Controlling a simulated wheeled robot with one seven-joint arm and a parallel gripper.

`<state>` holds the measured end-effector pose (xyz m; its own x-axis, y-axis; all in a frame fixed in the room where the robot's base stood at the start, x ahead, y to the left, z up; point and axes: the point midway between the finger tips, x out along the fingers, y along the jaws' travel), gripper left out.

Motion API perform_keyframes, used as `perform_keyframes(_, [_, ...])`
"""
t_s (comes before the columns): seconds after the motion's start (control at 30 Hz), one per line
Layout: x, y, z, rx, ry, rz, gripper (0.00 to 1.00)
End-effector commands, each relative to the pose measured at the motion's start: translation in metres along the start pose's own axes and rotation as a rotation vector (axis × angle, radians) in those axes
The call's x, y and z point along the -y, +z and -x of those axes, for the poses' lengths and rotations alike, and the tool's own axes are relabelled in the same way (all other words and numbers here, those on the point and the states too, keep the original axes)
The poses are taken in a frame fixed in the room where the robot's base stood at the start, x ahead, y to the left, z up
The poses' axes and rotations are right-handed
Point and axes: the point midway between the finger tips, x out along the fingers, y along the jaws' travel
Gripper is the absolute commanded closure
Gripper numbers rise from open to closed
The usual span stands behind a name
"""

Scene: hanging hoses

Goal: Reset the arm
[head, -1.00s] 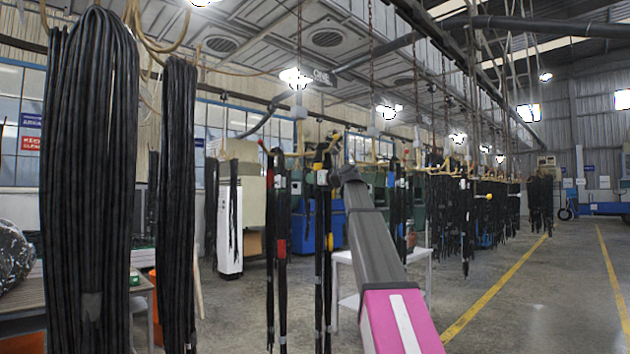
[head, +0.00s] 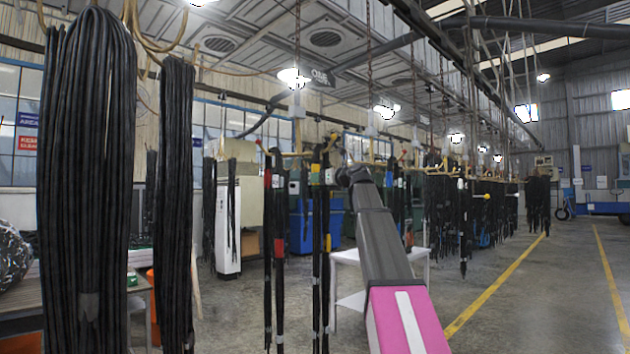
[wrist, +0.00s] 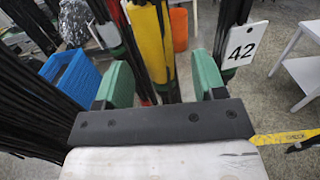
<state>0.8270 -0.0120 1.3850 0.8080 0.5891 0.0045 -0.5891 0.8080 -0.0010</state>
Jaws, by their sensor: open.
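My gripper (wrist: 163,76) shows in the wrist view as two green fingers spread wide apart on a dark bar. It is open and nothing is clamped in it. A yellow-banded hose bundle (wrist: 150,42) hangs beyond the gap between the fingers; I cannot tell its distance. In the head view my grey and pink arm reaches up and away from the bottom, ending beside the hanging hoses. The fingers are not distinguishable there. Yellow-banded hoses (head: 327,242) and red-banded hoses (head: 279,230) hang just left of the arm's end.
Thick black hose bundles (head: 88,180) hang close at left. A white table (head: 350,300) stands behind the arm. In the wrist view, a tag marked 42 (wrist: 242,45) hangs right of the fingers and a blue crate (wrist: 72,82) lies left. Open floor (head: 540,290) extends at right.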

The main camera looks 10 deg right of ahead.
Motion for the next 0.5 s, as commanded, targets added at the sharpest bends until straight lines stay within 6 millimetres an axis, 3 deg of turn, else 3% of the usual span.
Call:
perform_keyframes(0.03, [-0.001,-0.001,0.013,0.001,-0.003,0.001,0.36])
perform_keyframes(0.2, [-0.001,0.000,0.040,0.001,-0.002,0.002,0.36])
perform_keyframes(0.5, [0.000,0.001,0.059,0.001,0.000,0.001,0.36])
